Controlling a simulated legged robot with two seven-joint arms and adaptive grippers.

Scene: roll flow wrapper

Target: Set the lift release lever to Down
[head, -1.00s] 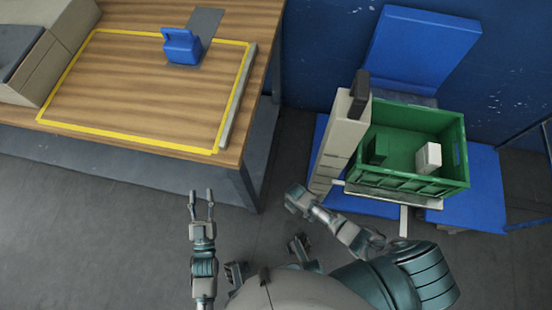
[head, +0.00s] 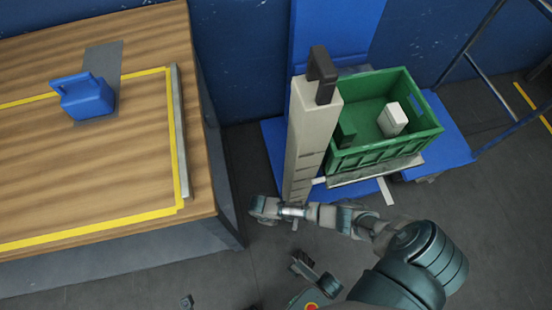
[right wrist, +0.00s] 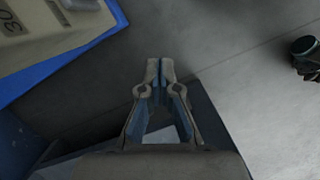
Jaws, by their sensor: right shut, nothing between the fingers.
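The lift has a pale upright column (head: 312,140) with a black handle (head: 322,76) on top. I cannot tell which part is the release lever or how it is set. A thin white bar (head: 385,190) sticks out below the lift's platform (head: 375,171). My right gripper (head: 258,208) is at the column's lower front end, on its left side. In the right wrist view the right gripper (right wrist: 160,64) is shut and empty over grey floor, with a pale part marked "30" (right wrist: 38,22) at the upper left. My left gripper is not seen.
A green crate (head: 375,157) holding a white box (head: 392,120) and a dark green block (head: 345,134) rests on the platform. Blue surfaces (head: 437,135) lie around the lift. At left is a wooden table (head: 100,190) with a blue weight-like object (head: 86,97). Floor between is open.

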